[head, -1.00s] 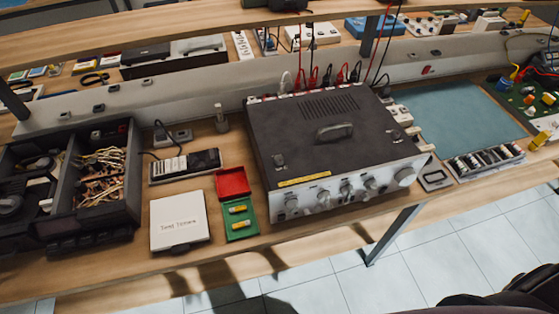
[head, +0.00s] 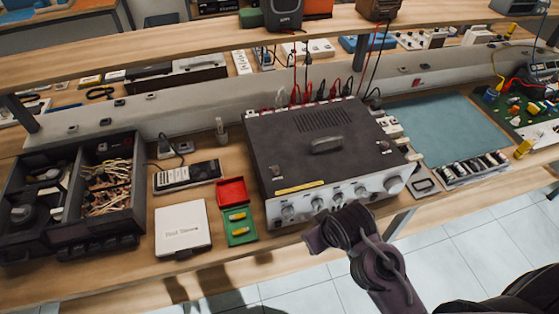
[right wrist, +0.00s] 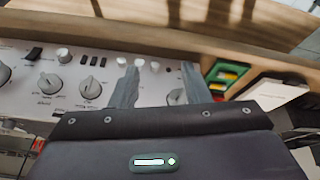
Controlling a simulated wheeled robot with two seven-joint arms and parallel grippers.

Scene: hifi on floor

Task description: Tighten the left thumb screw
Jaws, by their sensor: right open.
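The hi-fi amplifier (head: 318,150) is a dark box with a silver front panel, standing on the wooden bench. On its top are a small left thumb screw (head: 274,170) near the front left and a right one (head: 383,146) near the right edge. I cannot tell how tight they are. My right arm reaches in from the lower right, in front of the silver panel; its fingers do not show clearly in the head view. In the right wrist view my right gripper (right wrist: 158,75) is open and empty over the front panel (right wrist: 85,80) with its knobs. My left gripper is not in view.
Left of the amplifier are a green and red case (head: 238,212), a white box (head: 182,228), a black meter (head: 187,176) and a black divided organiser (head: 134,205). Red and black cables (head: 307,85) rise behind it. A teal mat (head: 440,128) lies to the right.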

